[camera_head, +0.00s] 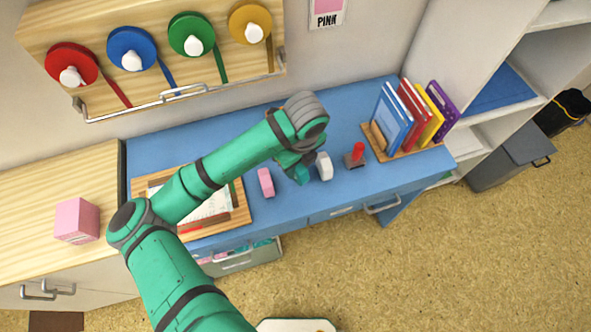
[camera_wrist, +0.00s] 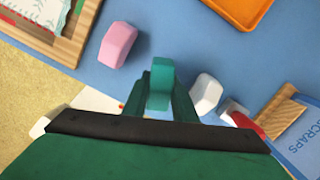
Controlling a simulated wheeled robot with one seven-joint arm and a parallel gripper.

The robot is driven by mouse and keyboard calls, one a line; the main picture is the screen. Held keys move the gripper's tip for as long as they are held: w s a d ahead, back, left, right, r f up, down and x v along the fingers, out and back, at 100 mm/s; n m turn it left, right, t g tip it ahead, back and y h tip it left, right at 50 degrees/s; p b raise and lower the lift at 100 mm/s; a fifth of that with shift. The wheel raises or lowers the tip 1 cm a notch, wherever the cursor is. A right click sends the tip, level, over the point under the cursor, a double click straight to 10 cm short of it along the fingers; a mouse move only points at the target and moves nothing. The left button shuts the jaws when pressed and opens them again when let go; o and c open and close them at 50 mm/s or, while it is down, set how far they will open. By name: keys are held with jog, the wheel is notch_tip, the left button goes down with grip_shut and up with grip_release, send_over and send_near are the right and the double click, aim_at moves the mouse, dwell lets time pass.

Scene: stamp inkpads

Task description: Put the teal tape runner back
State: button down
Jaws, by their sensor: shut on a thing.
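The teal tape runner (camera_wrist: 160,82) is held between the fingers of my gripper (camera_wrist: 158,100), seen end-on in the wrist view. In the head view the tape runner (camera_head: 301,175) shows just below my wrist, over the blue desk (camera_head: 345,200). A pink block-like item (camera_head: 265,182) stands to its left, and a white one (camera_head: 324,166) close to its right. They also show in the wrist view, pink (camera_wrist: 117,45) and white (camera_wrist: 205,94), apart from the tape runner. My fingertips are mostly hidden in the head view.
A red-handled stamp (camera_head: 357,152) and a book rack (camera_head: 415,150) are to the right. A wooden tray with papers (camera_head: 243,215) lies left. An open drawer (camera_head: 240,262) below holds pink and teal items. An orange tray (camera_wrist: 262,12) shows in the wrist view.

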aim_at(296, 172)
jog(key=shift+w+f, duration=0.35)
jog(key=shift+w+a+f, duration=0.1)
jog(key=shift+w+f, duration=0.05)
jog(key=shift+f, duration=0.75)
jog(key=shift+w+a+f, duration=0.1)
jog(key=shift+f, duration=0.75)
jog(key=shift+d+f, duration=0.1)
jog(key=shift+d, duration=0.05)
jog(key=shift+d+f, duration=0.1)
jog(key=c, duration=1.5)
grip_release()
jog(key=shift+s, duration=0.1)
jog(key=shift+o, duration=0.2)
jog(key=shift+a, duration=0.25)
